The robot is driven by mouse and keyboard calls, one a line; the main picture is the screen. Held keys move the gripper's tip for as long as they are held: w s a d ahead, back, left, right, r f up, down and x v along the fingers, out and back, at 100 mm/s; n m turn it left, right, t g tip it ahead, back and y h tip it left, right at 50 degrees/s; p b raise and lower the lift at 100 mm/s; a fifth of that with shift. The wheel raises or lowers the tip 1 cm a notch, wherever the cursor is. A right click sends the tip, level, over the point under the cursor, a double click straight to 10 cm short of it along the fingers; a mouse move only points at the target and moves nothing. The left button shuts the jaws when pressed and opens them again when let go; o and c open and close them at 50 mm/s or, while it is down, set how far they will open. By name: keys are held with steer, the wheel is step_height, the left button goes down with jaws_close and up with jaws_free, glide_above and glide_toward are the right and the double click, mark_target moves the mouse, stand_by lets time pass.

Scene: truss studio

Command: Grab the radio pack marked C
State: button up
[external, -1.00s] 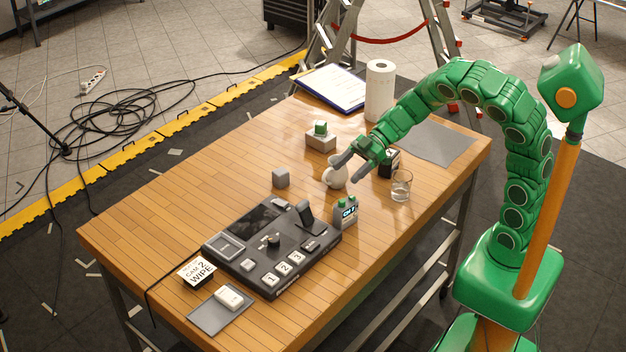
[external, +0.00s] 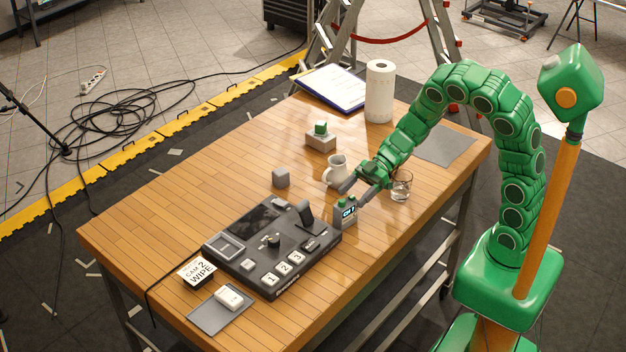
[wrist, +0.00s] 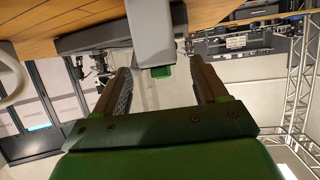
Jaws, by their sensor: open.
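A small grey radio pack (external: 345,214) with green knobs on top stands upright on the table, right of the black control panel. Its lit display seems to read "CH" and a character too small to be sure of; I make out no separate letter C. My gripper (external: 356,192) is open just behind and above the pack, its fingers angled down toward it. In the wrist view, which looks upside down, a grey body (wrist: 150,30) with a green knob (wrist: 160,72) lies ahead between my spread fingers (wrist: 161,70). I see no contact.
A white mug (external: 334,170) stands close left of my gripper, and a glass (external: 401,187) close right.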

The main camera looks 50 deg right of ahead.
mark_target(337, 216)
steer(key=shift+f, duration=0.65)
steer(key=shift+x, duration=2.45)
steer(key=c, duration=1.2)
